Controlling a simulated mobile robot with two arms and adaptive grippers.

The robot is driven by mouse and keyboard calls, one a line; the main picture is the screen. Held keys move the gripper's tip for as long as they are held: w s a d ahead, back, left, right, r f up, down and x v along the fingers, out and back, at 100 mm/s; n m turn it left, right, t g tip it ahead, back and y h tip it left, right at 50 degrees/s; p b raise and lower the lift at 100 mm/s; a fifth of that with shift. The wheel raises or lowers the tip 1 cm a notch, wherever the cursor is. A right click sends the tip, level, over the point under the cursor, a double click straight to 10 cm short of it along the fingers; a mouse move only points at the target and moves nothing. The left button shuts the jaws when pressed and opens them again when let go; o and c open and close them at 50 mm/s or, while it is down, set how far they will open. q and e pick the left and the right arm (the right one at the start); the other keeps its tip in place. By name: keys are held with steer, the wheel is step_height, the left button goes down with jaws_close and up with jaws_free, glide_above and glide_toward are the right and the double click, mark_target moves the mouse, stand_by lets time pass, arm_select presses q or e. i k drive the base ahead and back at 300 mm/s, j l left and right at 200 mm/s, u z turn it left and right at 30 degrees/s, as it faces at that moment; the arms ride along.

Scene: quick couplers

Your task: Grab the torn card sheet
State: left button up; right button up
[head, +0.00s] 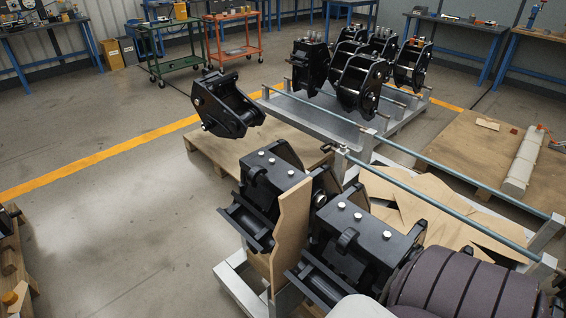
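A brown card sheet (291,238) with a jagged, torn-looking edge stands upright between two black quick couplers in the near rack. More brown card (430,204) lies in flat, overlapping pieces with angular edges in the rack to the right. I cannot tell from this view which piece the task means. The near couplers (268,185) and (366,240) stand close on either side of the upright sheet, and its lower end is partly hidden. Neither of my grippers is in view.
A metal rack (545,235) with long rails surrounds the card. A dark ribbed form and a pale rounded shape fill the lower right. Open floor (120,230) lies left.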

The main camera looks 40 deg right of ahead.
mark_target(290, 233)
steer(key=i+j+z, duration=0.1)
steer(key=i+z, duration=0.2)
steer(key=z, duration=0.15)
steer(key=i+j+z, duration=0.2)
steer(key=z, duration=0.3)
steer(key=i+j+z, duration=0.3)
steer(key=z, duration=0.15)
steer(key=i+j+z, duration=0.2)
steer(key=j+z, duration=0.3)
steer(key=l, duration=0.1)
